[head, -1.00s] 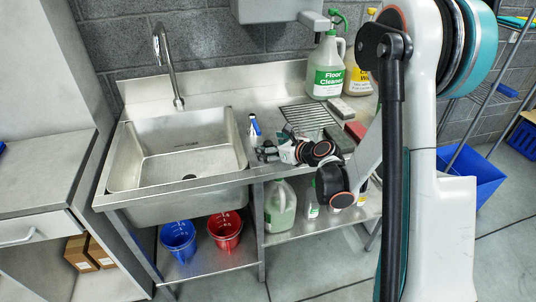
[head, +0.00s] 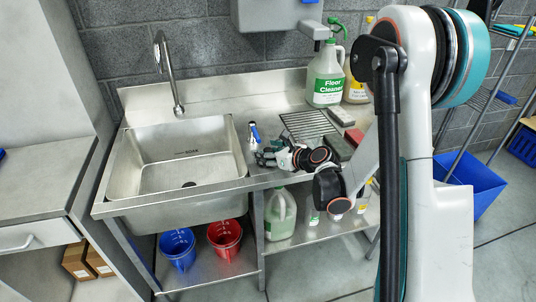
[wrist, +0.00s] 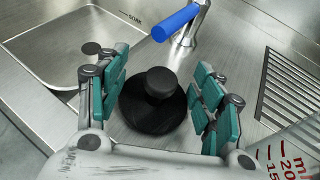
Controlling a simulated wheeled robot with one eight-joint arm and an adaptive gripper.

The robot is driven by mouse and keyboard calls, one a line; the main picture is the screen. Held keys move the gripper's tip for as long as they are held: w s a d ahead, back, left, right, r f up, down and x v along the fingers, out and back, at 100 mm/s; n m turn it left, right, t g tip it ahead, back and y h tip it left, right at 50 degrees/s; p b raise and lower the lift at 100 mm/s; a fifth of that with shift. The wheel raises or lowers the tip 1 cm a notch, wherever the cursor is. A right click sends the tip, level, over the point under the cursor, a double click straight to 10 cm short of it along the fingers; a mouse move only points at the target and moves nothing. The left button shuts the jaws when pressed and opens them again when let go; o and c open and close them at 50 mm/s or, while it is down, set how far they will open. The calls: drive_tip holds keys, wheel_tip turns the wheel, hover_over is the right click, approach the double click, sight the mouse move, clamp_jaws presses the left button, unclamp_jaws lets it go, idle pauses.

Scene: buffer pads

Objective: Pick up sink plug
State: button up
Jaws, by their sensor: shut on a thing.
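The sink plug (wrist: 152,102) is a round black disc with a raised knob, seen in the wrist view over the steel counter beside the sink. I cannot tell whether the plug touches the counter. In the head view my gripper (head: 266,158) is low over the counter, just right of the basin; the plug is not distinguishable there.
The sink basin (head: 125,180) is to the left, with a tap (head: 168,70) behind. A blue-and-silver object (head: 254,134) stands just behind my gripper. A drain rack (head: 308,126), floor cleaner bottle (head: 326,75) and dark block (head: 340,148) lie right. A red-marked clear container (wrist: 290,158) is close by.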

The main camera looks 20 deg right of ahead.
sight(268, 149)
wheel_tip(268, 149, up, 4)
drive_tip(key=shift+f+p, duration=0.1)
drive_tip(key=shift+p, duration=1.05)
drive_tip(key=s+d+b, duration=0.1)
drive_tip(key=s+d, duration=0.3)
drive_tip(key=s, duration=0.3)
drive_tip(key=s+d+b, duration=0.1)
drive_tip(key=s+d, duration=0.2)
drive_tip(key=s, duration=0.5)
drive_tip(key=shift+d+f, duration=0.35)
drive_tip(key=shift+s+d+r, duration=0.1)
drive_tip(key=shift+s+d, duration=0.1)
drive_tip(key=shift+s, duration=0.3)
drive_tip(key=w+a+r, duration=0.2)
drive_tip(key=w+a+r+m+h, duration=0.1)
drive_tip(key=w+a+r, duration=0.1)
drive_tip(key=a, duration=0.1)
drive_tip(key=w+a+r+m+h, duration=0.1)
drive_tip(key=w+a+r, duration=0.1)
drive_tip(key=shift+w+a+r+t, duration=0.3)
drive_tip(key=shift+w+a+t, duration=0.1)
